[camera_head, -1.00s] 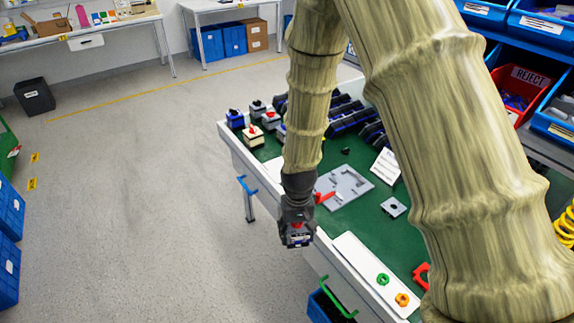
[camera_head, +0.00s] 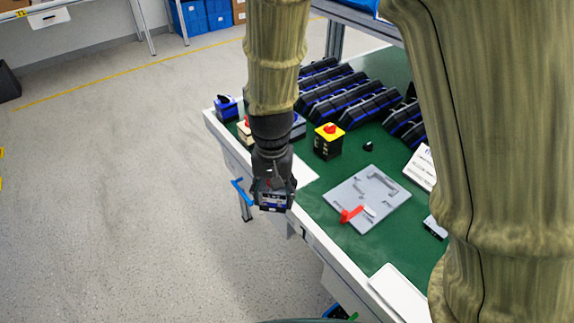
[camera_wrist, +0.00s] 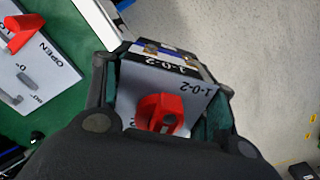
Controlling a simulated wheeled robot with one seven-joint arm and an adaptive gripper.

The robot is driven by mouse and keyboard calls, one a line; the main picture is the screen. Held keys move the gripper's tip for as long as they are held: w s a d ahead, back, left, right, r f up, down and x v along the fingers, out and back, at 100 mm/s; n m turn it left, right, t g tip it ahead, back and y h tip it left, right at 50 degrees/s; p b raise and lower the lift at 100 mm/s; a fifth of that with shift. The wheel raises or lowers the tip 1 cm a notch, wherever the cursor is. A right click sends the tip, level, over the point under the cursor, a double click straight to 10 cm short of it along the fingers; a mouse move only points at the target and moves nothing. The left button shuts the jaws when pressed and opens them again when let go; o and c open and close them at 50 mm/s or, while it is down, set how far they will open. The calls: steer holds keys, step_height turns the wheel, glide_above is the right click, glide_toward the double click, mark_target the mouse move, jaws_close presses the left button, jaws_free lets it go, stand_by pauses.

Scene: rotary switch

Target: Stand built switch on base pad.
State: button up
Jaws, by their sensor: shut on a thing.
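My gripper (camera_head: 272,185) is shut on the built switch (camera_wrist: 165,100). In the wrist view the switch has a light grey face marked 1-0-2, a red knob and a dark, blue-banded side, and sits between the two fingers. In the head view the switch (camera_head: 272,202) hangs below the gripper, beyond the table's front edge over the floor. A white pad (camera_head: 304,173) on the table shows partly behind my gripper; I cannot tell whether it is the base pad.
A grey fixture plate (camera_head: 368,193) with a red lever (camera_head: 350,214) lies on the green table. A white tray (camera_head: 400,290) lies front right. The floor at left is clear.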

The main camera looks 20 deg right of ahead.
steer(key=w+d, duration=0.2)
steer(key=w, duration=0.2)
steer(key=w+d+f+p, duration=0.1)
steer(key=w+d, duration=0.2)
steer(key=w, duration=0.1)
steer(key=w+d, duration=0.2)
steer(key=w, duration=0.2)
steer(key=shift+w+d+f, duration=0.25)
steer(key=shift+w+d, duration=0.1)
steer(key=shift+w, duration=0.05)
steer(key=shift+f+p, duration=0.45)
steer(key=shift+f, duration=1.25)
steer(key=shift+f, duration=0.1)
steer(key=o, duration=1)
steer(key=shift+o, duration=0.2)
step_height(320, 180, up, 12)
steer(key=shift+b, duration=0.35)
